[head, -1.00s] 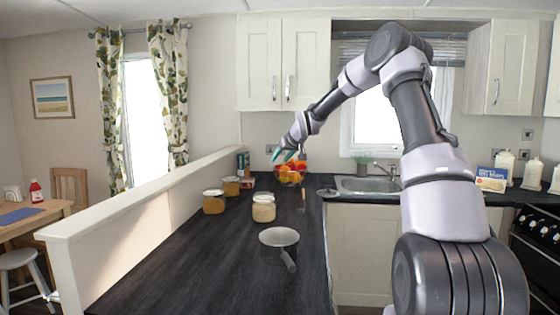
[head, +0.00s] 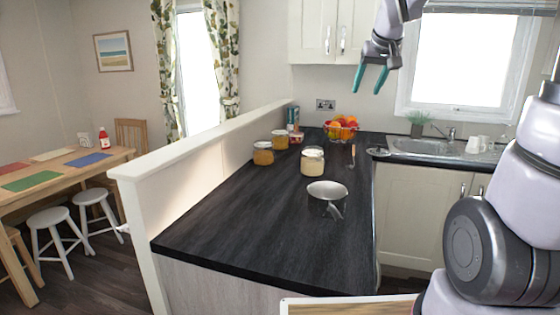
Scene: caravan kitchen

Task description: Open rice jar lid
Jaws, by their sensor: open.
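A glass jar with pale contents and a light lid, which looks like the rice jar (head: 312,166), stands upright on the dark counter (head: 238,222). Its lid (head: 313,152) appears to be on. My gripper (head: 371,81) is open and empty, with teal fingers pointing down. In the picture it is above and to the right of the jar, well apart from it, in front of the wall between the cabinet and the window.
Two amber jars (head: 263,154) (head: 280,140) stand behind the rice jar to the left. A saucepan (head: 327,192) is in front of it. A wooden-handled utensil (head: 352,156) and a fruit bowl (head: 341,128) are behind right. A low partition (head: 206,147) borders the counter's left side.

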